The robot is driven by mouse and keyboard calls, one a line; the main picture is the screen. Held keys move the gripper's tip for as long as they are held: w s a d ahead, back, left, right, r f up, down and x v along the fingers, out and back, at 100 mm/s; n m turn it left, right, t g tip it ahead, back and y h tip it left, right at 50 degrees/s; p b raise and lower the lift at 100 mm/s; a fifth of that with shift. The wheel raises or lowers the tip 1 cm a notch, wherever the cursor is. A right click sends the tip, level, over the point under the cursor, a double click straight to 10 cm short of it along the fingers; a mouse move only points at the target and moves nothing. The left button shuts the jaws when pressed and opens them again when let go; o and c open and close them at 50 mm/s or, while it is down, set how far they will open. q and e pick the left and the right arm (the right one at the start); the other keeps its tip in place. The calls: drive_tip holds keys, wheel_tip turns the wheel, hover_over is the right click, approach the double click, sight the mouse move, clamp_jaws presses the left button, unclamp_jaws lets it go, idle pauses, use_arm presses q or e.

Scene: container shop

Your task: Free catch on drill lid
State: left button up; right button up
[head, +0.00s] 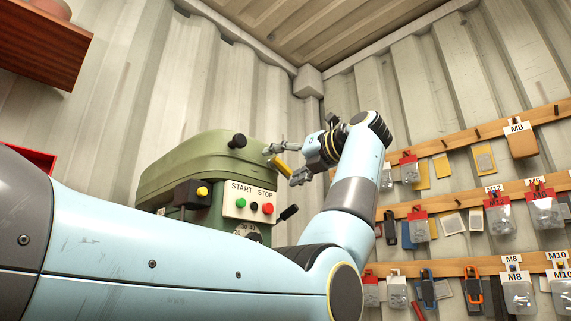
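The green drill head (185,165) stands in the middle, its rounded lid (200,148) looking closed. A black knob (237,141) sticks out near the lid's top. A small yellow bar (282,164) shows at the right end of the lid; it may be the catch, but I cannot tell for certain. My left gripper (280,166) reaches in from the right side of the drill, pointing left. Its fingers are spread, one above and one below the yellow bar. Whether they touch it I cannot tell. My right gripper is out of view.
A START/STOP panel (249,201) and a black box with a yellow button (193,194) sit on the drill. A black-tipped lever (289,212) juts out below my wrist. Wooden rails (470,198) with hanging packets line the right wall. A wooden shelf (42,45) is at upper left.

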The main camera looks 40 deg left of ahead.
use_arm(q)
drive_tip(key=c, duration=1.1)
drive_tip(key=shift+r+n, duration=0.25)
drive_tip(key=shift+n, duration=1.25)
drive_tip(key=o, duration=1.2)
drive_tip(key=shift+c, duration=0.2)
drive_tip(key=d, duration=1.2)
drive_tip(key=shift+s, duration=0.4)
